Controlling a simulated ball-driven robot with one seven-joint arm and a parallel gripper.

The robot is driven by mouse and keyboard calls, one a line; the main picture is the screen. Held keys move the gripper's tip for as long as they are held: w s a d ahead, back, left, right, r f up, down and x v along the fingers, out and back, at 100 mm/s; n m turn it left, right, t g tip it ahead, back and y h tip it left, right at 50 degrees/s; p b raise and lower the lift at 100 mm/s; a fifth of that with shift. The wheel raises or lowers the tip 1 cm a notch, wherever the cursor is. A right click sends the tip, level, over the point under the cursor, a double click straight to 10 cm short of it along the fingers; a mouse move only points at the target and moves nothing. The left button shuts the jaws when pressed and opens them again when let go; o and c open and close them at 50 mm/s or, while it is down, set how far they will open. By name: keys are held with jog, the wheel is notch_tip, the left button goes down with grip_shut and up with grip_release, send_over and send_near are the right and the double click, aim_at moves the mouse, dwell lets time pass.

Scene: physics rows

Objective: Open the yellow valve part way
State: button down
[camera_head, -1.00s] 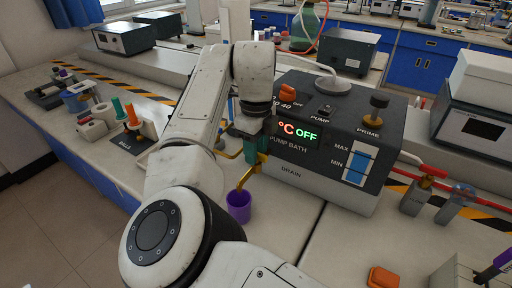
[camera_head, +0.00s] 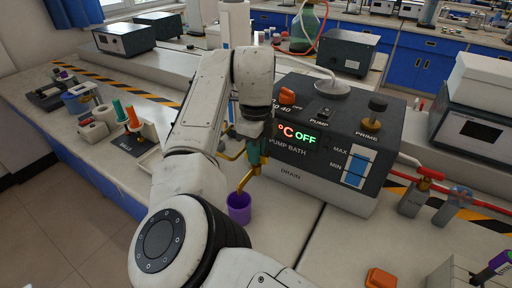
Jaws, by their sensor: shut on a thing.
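The yellow valve (camera_head: 246,180) is on the front of the dark pump bath, at the left by the drain label. Its bent spout points down toward a purple cup (camera_head: 239,207) on the bench. My gripper (camera_head: 257,156), with teal fingers, reaches down from above and is shut on the valve's upper part. The fingers hide the handle, so its angle cannot be told. No flow from the spout can be made out.
The pump bath (camera_head: 292,165) shows a lit OFF display and has an orange knob (camera_head: 287,95) and a brass prime knob (camera_head: 377,103) on top. A red-handled valve (camera_head: 430,173) stands at the right. An orange block (camera_head: 380,279) lies front right. Bare bench lies between.

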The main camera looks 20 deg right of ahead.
jog(key=n+p, duration=0.2)
jog(key=p, duration=0.1)
jog(key=n+p, duration=0.1)
jog(key=shift+r+n+p, duration=0.25)
jog(key=shift+n+p, duration=0.05)
jog(key=shift+n, duration=0.1)
jog(key=n+p, duration=0.3)
jog(key=n, duration=0.1)
jog(key=shift+f+p, duration=0.15)
jog(key=shift+p, duration=0.2)
jog(key=c, duration=1.1)
grip_release()
jog(key=shift+f, duration=0.1)
jog(key=shift+c, duration=0.2)
notch_tip(320, 180, up, 11)
jog(key=shift+f, duration=0.1)
